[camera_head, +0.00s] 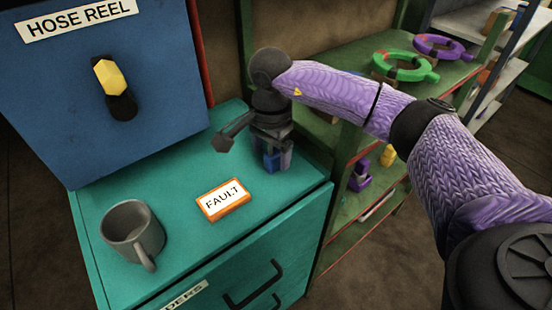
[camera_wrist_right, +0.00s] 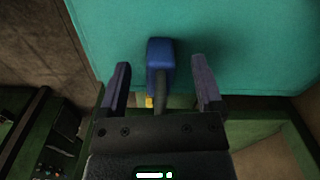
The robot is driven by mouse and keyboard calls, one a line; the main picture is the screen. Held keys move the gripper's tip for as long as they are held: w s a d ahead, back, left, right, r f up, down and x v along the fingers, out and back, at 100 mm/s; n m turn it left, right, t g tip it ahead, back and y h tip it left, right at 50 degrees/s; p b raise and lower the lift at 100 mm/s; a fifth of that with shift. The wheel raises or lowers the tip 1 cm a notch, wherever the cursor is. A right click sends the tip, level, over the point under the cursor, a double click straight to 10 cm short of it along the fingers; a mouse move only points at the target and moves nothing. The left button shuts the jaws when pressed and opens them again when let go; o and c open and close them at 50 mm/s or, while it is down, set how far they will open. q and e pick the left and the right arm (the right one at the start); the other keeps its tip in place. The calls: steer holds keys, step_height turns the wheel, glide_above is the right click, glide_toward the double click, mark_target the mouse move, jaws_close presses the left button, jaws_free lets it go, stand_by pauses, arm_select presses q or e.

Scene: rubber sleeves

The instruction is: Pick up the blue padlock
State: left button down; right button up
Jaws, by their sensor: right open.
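The blue padlock (camera_head: 271,159) is at the right side of the teal cabinet top, mostly hidden behind my right gripper (camera_head: 277,160) in the head view. In the right wrist view the padlock's blue body (camera_wrist_right: 159,56) lies ahead, with its grey shackle pointing back toward the gripper palm. My right gripper (camera_wrist_right: 161,80) is open, with one finger on each side of the padlock and a visible gap on both sides. My left gripper is in neither view.
A grey mug (camera_head: 131,233) and an orange-edged FAULT sign (camera_head: 223,200) share the teal cabinet top (camera_head: 262,224). The blue hose reel box (camera_head: 58,95) stands behind them. A green shelf (camera_head: 345,215) with rings and small objects is at the right.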

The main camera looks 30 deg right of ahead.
steer(key=shift+f, duration=0.2)
jaws_close()
stand_by(0.3)
